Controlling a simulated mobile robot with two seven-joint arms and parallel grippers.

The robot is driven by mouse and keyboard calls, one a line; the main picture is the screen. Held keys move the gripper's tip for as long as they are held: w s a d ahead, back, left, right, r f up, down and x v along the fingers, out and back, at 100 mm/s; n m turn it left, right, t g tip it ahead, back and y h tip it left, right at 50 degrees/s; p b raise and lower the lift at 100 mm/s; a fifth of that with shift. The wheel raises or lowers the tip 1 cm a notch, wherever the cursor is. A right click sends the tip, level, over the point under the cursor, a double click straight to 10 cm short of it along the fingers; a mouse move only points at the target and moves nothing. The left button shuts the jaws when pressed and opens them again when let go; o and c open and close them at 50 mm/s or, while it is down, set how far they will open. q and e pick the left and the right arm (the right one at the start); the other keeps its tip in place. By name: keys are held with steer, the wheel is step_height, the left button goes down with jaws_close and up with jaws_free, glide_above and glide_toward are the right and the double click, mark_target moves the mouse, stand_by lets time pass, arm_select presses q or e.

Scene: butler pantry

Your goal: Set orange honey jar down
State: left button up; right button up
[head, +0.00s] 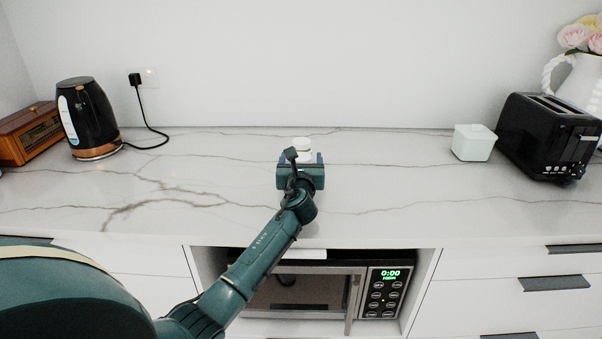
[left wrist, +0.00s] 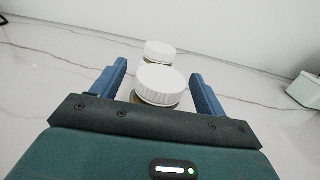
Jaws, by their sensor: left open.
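Two jars with white ribbed lids stand one behind the other on the marble counter. The nearer jar (left wrist: 161,84) is between the fingers of my left gripper (left wrist: 159,71), with a gap visible on both sides. The farther jar (left wrist: 160,50) stands just beyond the fingertips. In the head view my left gripper (head: 301,158) is low over the counter, open, and hides most of the jars. My right gripper is out of view.
The marble counter (head: 400,185) is clear on both sides of the gripper. A black kettle (head: 88,118) and a wooden radio (head: 28,132) stand at left. A pale square container (head: 473,143), a black toaster (head: 545,135) and a white flower pitcher (head: 583,82) stand at right. A microwave (head: 385,292) sits below.

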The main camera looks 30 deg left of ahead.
arm_select(q)
steer(key=shift+c, duration=0.2)
steer(key=c, duration=1.2)
steer(key=shift+r, duration=0.15)
steer(key=shift+c, duration=0.7)
